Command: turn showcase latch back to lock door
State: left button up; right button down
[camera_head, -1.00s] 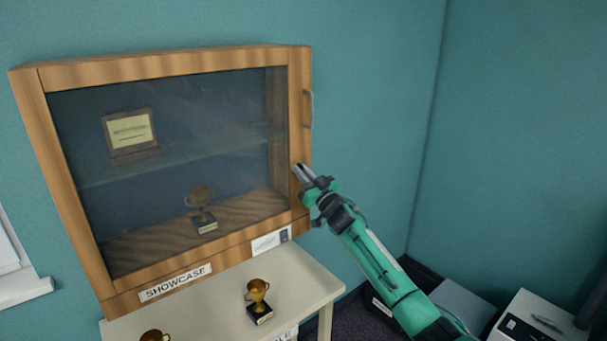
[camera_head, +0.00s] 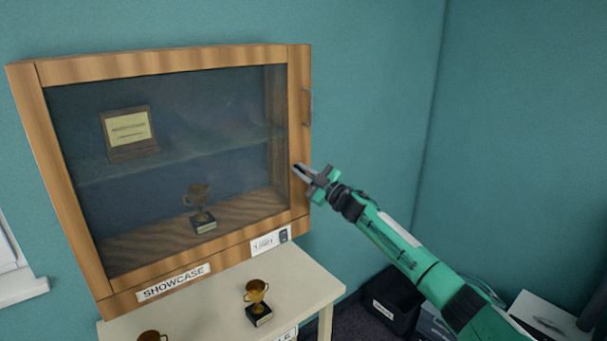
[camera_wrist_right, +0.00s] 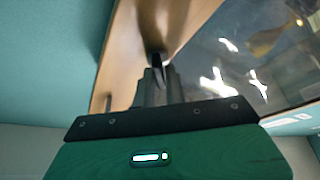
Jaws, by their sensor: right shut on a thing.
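The showcase (camera_head: 165,63) is a wooden cabinet on the wall with a glass door, which looks closed. My right gripper (camera_head: 300,170) is at the right stile of the door frame, below the metal handle (camera_head: 308,106). In the right wrist view the gripper (camera_wrist_right: 157,72) is shut on a small dark piece, the latch (camera_wrist_right: 157,62), against the wooden frame. The fingers hide part of the latch, so its exact angle is hard to tell. My left gripper is not in view.
Inside the showcase are a plaque (camera_head: 128,130) and a trophy (camera_head: 200,205). A pale table (camera_head: 310,285) below holds another trophy (camera_head: 257,297) and part of a third. Dark boxes stand on the floor at right. The wall right of the showcase is clear.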

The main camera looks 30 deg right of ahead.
jog(key=n+g+p, duration=0.1)
jog(key=n, duration=0.2)
jog(key=n+g+p, duration=0.1)
jog(key=n, duration=0.3)
jog(key=n+g+y+p, duration=0.1)
jog(key=n+g, duration=0.1)
jog(key=n, duration=0.2)
jog(key=shift+d+r, duration=0.1)
jog(key=shift+r, duration=0.15)
dwell(0.3)
jog(key=c, duration=1.5)
grip_release()
jog(key=shift+w+f, duration=0.15)
jog(key=shift+f, duration=0.05)
jog(key=shift+s+d+f, duration=0.1)
jog(key=shift+s+d, duration=0.1)
jog(key=shift+s, duration=0.25)
jog(key=shift+b+v, duration=3.3)
jog(key=shift+v, duration=3.05)
